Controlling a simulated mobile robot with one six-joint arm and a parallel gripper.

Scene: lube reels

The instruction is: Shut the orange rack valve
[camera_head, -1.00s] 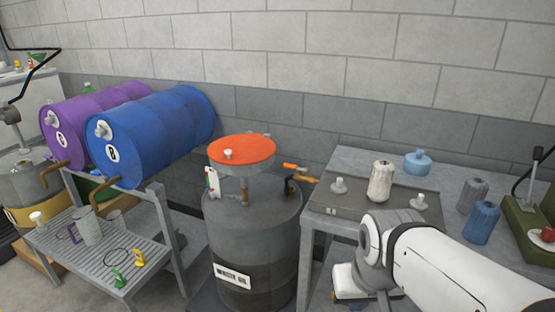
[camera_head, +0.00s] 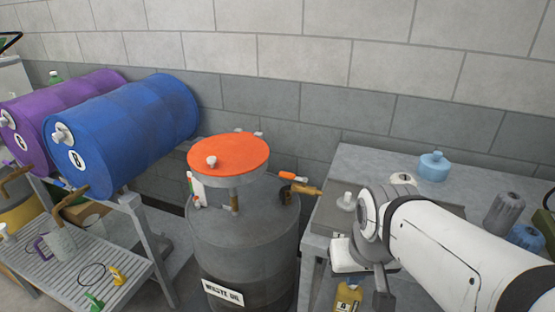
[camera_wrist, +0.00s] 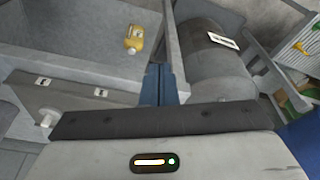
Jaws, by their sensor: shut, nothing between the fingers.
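An orange handle (camera_head: 293,176) shows beside a brass valve (camera_head: 305,190) at the right rim of the waste oil drum (camera_head: 245,235). I cannot tell whether this is the rack valve. On the drum rack (camera_head: 146,230) at left, brass taps hang under the blue drum (camera_head: 135,130) and the purple drum (camera_head: 85,95); no orange handle is clear there. My gripper (camera_head: 384,298) points down in front of the bench, right of the waste oil drum, apart from all valves. In the wrist view its blue-grey fingers (camera_wrist: 160,85) are together and empty.
An orange round lid (camera_head: 235,153) stands above the waste oil drum. The grey bench (camera_head: 375,162) at right bears a light blue bottle (camera_head: 434,167). A yellow jug (camera_head: 347,298) is low beside my gripper. Mug and small tools lie on the rack's slatted shelf.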

